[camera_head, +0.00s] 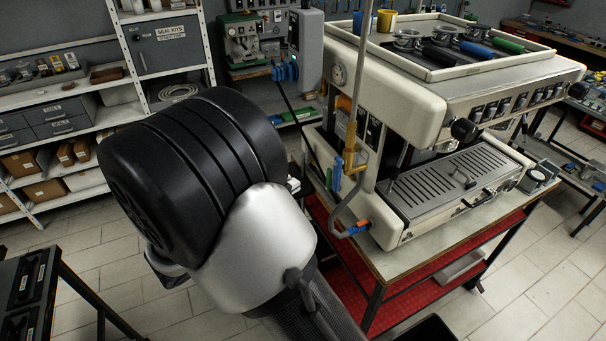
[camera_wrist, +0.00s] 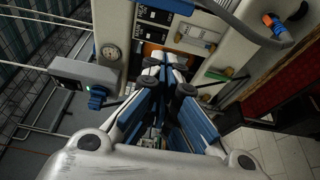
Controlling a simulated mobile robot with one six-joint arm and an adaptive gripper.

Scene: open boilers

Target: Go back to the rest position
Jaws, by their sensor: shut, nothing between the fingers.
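My gripper (camera_wrist: 166,70) shows in the wrist view with its blue-padded fingers drawn together at the tips, empty. It points toward the side of the coffee machine, where a panel with labels and an orange part shows beyond the fingertips. I cannot tell the exact gap to the machine. In the head view my arm fills the left middle and hides the gripper. The cream espresso machine (camera_head: 432,101) stands on a table to the right of my arm.
The machine's table has a red lower shelf (camera_head: 406,268). A hose (camera_head: 345,214) with blue and orange fittings hangs at the machine's near left corner. A white shelf rack (camera_head: 58,195) with boxes stands at the left. A dark bench (camera_head: 40,285) is at the lower left. Tiled floor lies between.

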